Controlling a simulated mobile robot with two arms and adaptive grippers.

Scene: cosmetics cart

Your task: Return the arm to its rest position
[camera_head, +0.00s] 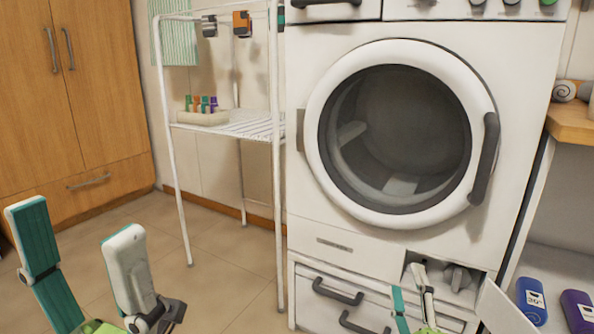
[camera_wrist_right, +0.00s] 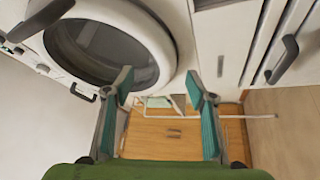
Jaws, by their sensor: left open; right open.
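My left gripper (camera_head: 76,222) is at the lower left of the head view. Its two fingers are spread wide with nothing between them, above the tiled floor. My right gripper (camera_head: 408,284) is at the bottom of the head view, in front of the lower part of the washing machine (camera_head: 345,222), close to an open compartment (camera_head: 440,266) with a grey knob (camera_head: 457,277). In the right wrist view, the right gripper (camera_wrist_right: 158,84) has its fingers apart and nothing between them. I cannot tell whether it touches the machine.
A small white flap (camera_head: 503,313) stands open at the machine's lower right. Drawers with dark handles (camera_head: 338,292) lie below. A white rack (camera_head: 177,190) stands left of the machine. Blue (camera_head: 531,300) and purple (camera_head: 577,311) containers are at right. Floor space is free at left.

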